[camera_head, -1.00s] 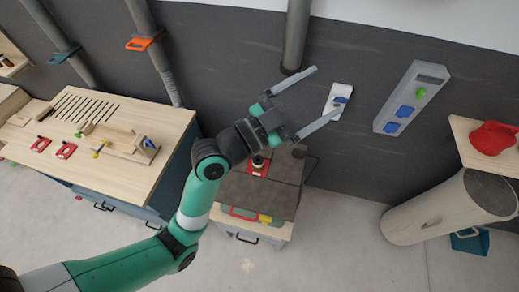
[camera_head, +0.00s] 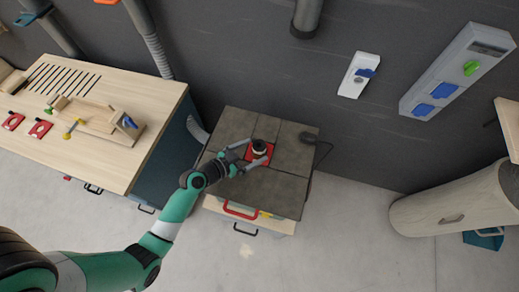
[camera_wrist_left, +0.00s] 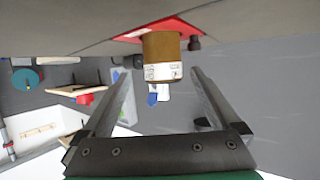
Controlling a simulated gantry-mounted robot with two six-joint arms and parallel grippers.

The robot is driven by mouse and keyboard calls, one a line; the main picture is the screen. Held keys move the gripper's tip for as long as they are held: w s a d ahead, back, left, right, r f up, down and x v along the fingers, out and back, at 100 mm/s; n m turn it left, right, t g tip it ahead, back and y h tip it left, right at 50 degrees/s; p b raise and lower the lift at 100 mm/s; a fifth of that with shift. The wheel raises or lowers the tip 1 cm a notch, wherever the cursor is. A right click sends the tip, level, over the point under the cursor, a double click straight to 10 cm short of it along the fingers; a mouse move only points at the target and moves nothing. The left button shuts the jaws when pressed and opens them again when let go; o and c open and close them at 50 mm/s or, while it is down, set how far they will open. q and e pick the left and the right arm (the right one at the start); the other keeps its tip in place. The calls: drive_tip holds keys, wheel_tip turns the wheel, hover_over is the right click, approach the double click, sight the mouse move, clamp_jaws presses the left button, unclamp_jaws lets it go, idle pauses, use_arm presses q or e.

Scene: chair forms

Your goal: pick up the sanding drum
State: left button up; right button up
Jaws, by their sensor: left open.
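The sanding drum (camera_head: 259,146) stands upright on a red plate (camera_head: 266,160) on a grey-topped cabinet. In the left wrist view, where the scene looks upside down, it is a brown cylinder (camera_wrist_left: 161,48) with a white printed band. My left gripper (camera_head: 254,154) is open and low over the cabinet top, its fingers pointing at the drum. In the wrist view the drum shows in the gap between the two fingertips, with space on both sides. I cannot tell how far the tips reach past it. My right gripper is not in view.
A wooden workbench (camera_head: 140,89) with clamps and red tools stands to the left. A grey wall panel (camera_head: 456,70) and a pale wooden cylinder (camera_head: 440,214) are at the right.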

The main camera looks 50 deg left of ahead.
sight(265, 143)
use_arm(q)
drive_tip(key=x, duration=0.6)
drive_tip(key=shift+w+a+r, duration=0.2)
drive_tip(key=shift+w+r, duration=0.1)
drive_tip(key=shift+w, duration=0.1)
clamp_jaws()
drive_tip(key=shift+r, duration=0.15)
